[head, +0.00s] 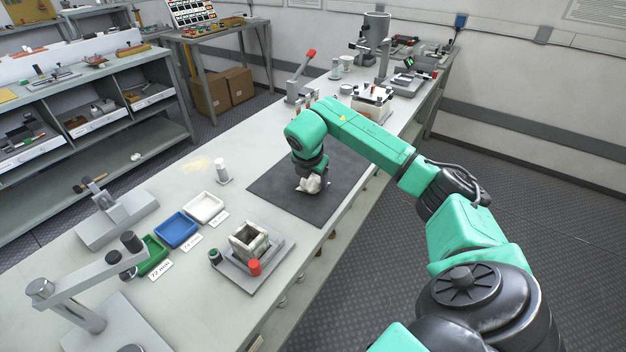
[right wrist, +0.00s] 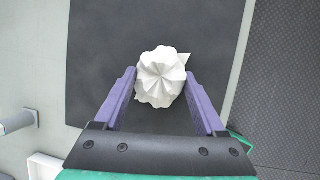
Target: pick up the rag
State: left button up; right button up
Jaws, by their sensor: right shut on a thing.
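The rag (head: 310,184) is a crumpled white cloth over the dark mat (head: 283,197) on the workbench. It also shows in the right wrist view (right wrist: 162,78), bunched between the purple fingers. My right gripper (right wrist: 162,82) points down and is shut on the rag. In the head view the right gripper (head: 311,176) mostly hides behind its own wrist. I cannot tell whether the rag still touches the mat. My left gripper is not in view.
White (head: 204,208), blue (head: 177,230) and green (head: 147,254) trays stand left of the mat. A square fixture with a red knob (head: 254,267) stands near the front edge. A red-handled lever press (head: 302,84) and other devices stand beyond the mat.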

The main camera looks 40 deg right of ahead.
aim_at(312, 176)
notch_tip(312, 176, up, 12)
jog(key=shift+f+b, duration=0.25)
jog(key=shift+b, duration=0.2)
notch_tip(312, 176, up, 8)
jog(key=shift+f+p, duration=0.25)
jog(key=shift+p, duration=0.45)
jog(key=shift+r, duration=0.45)
